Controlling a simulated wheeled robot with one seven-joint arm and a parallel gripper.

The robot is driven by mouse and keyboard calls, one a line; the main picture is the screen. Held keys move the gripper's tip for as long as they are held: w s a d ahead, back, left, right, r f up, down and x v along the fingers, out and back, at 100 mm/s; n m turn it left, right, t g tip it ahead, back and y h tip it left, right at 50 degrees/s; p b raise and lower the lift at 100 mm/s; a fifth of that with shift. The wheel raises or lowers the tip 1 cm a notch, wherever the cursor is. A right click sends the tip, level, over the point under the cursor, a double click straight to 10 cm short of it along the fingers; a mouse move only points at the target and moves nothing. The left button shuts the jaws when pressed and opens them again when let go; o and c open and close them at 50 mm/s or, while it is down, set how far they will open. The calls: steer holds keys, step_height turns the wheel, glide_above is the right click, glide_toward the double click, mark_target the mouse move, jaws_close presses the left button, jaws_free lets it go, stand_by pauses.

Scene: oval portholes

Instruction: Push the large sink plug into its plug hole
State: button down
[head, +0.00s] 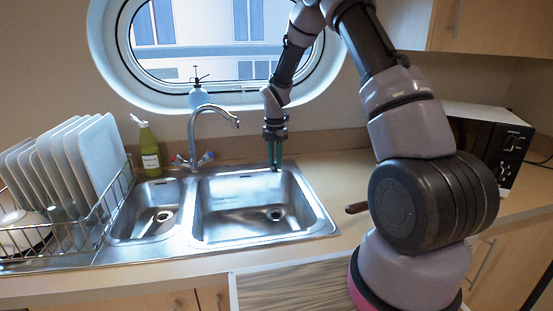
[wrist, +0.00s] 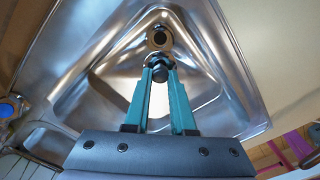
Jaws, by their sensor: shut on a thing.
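My gripper (head: 274,166) points down over the back part of the large sink basin (head: 222,207). Its teal fingers also show in the wrist view (wrist: 160,68), closed on a small dark piece that looks like the large sink plug (wrist: 160,75). Most of the plug is hidden between and below the fingertips. The large plug hole (head: 275,213) is a round metal ring with a dark centre in the basin floor. In the wrist view the plug hole (wrist: 159,38) lies just beyond the fingertips. The plug is apart from the hole and above the basin floor.
The tap (head: 207,112) arches left of my gripper. A small basin (head: 146,209) with its own drain lies to the left. A dish rack (head: 85,232) with plates, a green bottle (head: 149,150) and a blue soap pump (head: 198,95) stand nearby. The counter right of the sink is mostly clear.

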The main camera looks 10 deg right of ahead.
steer(key=shift+f, duration=10)
steer(key=shift+s+f, duration=0.1)
steer(key=shift+f, duration=0.15)
steer(key=shift+c, duration=1)
jaws_free()
steer(key=shift+f, duration=0.1)
steer(key=shift+r, duration=0.8)
step_height(320, 180, up, 8)
steer(key=shift+f, duration=0.25)
